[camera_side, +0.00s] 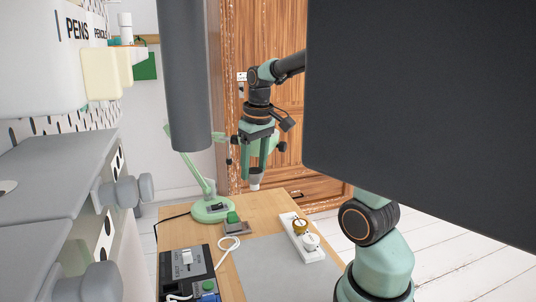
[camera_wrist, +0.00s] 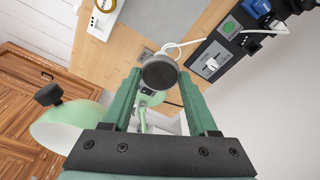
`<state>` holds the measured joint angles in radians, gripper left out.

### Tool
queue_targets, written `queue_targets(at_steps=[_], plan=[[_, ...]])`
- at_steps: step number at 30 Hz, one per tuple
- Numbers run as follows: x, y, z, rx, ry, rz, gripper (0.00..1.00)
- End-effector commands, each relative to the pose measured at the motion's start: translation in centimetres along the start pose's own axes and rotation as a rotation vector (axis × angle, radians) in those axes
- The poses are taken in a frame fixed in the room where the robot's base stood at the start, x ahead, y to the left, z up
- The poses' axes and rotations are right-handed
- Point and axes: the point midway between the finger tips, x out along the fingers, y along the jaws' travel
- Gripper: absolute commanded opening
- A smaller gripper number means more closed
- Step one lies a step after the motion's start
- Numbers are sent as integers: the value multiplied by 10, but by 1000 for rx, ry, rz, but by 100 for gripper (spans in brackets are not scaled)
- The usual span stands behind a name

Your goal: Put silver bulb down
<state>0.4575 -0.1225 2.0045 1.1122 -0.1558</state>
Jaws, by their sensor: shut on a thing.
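The silver bulb (camera_side: 255,181) is held between the fingertips of my gripper (camera_side: 256,166), above the back part of the wooden desk and clear of it. In the wrist view my gripper (camera_wrist: 160,76) has its two green fingers on either side of the bulb, whose dark grey round end (camera_wrist: 160,71) faces the camera.
A mint desk lamp (camera_side: 213,209) stands at the desk's back left, its shade (camera_wrist: 66,128) close to my gripper. A white strip (camera_side: 316,254) holds a gold-topped piece and a white one. A dark switch panel (camera_side: 172,284) sits front left. The grey mat (camera_side: 275,268) is mostly clear.

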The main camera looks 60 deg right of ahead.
Motion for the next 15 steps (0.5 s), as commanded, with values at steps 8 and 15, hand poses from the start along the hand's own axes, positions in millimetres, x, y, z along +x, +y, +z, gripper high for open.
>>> queue_targets(at_steps=[8, 15], plan=[[54, -1, 9, 0, -8, -1, 28], [112, -3, 18, 0, -10, -1, 28]])
